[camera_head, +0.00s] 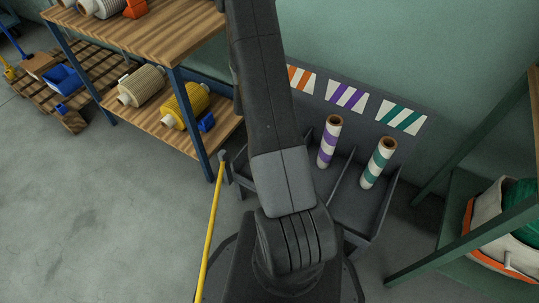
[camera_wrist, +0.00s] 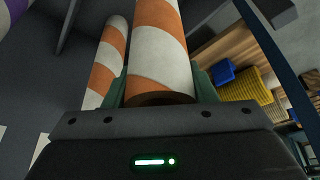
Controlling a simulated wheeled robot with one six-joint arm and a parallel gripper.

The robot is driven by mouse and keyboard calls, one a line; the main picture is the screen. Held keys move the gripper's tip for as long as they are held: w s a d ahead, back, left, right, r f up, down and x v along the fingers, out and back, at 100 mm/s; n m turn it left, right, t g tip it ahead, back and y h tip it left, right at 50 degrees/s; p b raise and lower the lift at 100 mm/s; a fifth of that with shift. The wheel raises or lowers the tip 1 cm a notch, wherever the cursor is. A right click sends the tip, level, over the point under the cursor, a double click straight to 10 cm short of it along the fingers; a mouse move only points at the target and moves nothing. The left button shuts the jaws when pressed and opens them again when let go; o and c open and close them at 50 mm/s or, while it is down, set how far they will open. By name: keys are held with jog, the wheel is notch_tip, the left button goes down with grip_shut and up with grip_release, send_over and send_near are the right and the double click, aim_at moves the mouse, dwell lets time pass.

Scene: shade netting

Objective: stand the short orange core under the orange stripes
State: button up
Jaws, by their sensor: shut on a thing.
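My gripper (camera_wrist: 160,88) is shut on an orange-and-white striped core (camera_wrist: 160,45) in the wrist view, with a green finger on each side. The core's brown end rim faces the gripper body; its far end is out of view, so its length is unclear. A second orange-and-white core (camera_wrist: 108,55) is beside it on the left. The orange stripes (camera_head: 300,79) are the left sign on the grey rack's back panel in the head view. My arm covers the area below them, and my gripper is hidden there.
A purple-striped core (camera_head: 329,142) and a teal-striped core (camera_head: 379,162) stand in the grey divided rack (camera_head: 370,232), under the purple stripes (camera_head: 346,96) and teal stripes (camera_head: 401,117). A wooden shelf (camera_head: 150,118) with spools is left; a yellow pole (camera_head: 209,232) stands before the rack; a green frame (camera_head: 462,236) is right.

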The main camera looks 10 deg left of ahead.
notch_tip(320, 180, down, 9)
jog(key=b, duration=0.8)
jog(key=shift+f, duration=0.3)
jog(key=shift+f+b, duration=0.15)
jog(key=shift+b, duration=0.2)
jog(key=o, duration=1.4)
jog(key=p+v, duration=0.6)
jog(key=v, duration=0.6)
jog(key=shift+r+p, duration=0.3)
jog(key=shift+p, duration=0.05)
